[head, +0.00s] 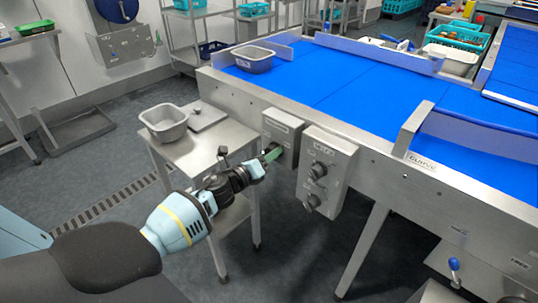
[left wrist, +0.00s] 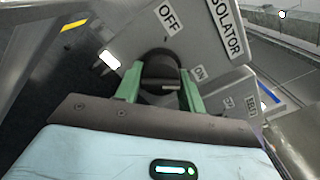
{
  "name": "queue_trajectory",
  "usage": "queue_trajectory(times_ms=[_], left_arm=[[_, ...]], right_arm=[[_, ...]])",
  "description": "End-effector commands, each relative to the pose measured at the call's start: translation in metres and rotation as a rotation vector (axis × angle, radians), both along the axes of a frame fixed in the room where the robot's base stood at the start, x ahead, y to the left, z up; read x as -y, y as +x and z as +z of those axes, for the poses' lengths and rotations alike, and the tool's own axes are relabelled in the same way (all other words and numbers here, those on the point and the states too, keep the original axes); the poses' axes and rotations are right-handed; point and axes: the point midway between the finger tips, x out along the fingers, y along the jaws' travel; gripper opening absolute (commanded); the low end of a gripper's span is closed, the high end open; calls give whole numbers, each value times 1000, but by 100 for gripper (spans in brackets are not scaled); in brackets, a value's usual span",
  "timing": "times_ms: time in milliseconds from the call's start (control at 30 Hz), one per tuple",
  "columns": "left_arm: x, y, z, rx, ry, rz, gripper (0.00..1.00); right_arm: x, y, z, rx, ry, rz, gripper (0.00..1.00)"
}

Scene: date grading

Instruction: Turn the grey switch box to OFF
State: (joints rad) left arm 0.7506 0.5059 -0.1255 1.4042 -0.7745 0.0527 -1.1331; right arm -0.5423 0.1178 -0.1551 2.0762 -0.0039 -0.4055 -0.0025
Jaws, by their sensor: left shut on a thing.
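The grey switch box (head: 283,125) is mounted on the side of the conveyor frame. In the left wrist view its face (left wrist: 190,45) carries the labels ISOLATOR, OFF and ON. Its black rotary knob (left wrist: 158,68) sits between the green fingers of my left gripper (left wrist: 160,88), shut on it from both sides. A pale mark on the knob lies to the right, nearer ON than OFF. In the head view my left gripper (head: 272,154) reaches the lower part of the box, and the knob is mostly hidden there. My right gripper is not in view.
A second grey box (head: 327,166) with dark knobs hangs just right of the switch box. A steel side table (head: 187,152) with a grey tub (head: 164,123) stands to the left. The blue conveyor belt (head: 345,85) runs behind and above.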

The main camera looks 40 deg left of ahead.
Motion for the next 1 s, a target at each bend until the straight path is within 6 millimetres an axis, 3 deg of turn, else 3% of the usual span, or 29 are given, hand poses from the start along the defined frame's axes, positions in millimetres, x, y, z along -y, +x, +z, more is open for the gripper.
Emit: queue_trajectory(times_ms=[1000], left_arm=[[0,0,3,-73,-941,0,16]], right_arm=[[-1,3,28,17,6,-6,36]])
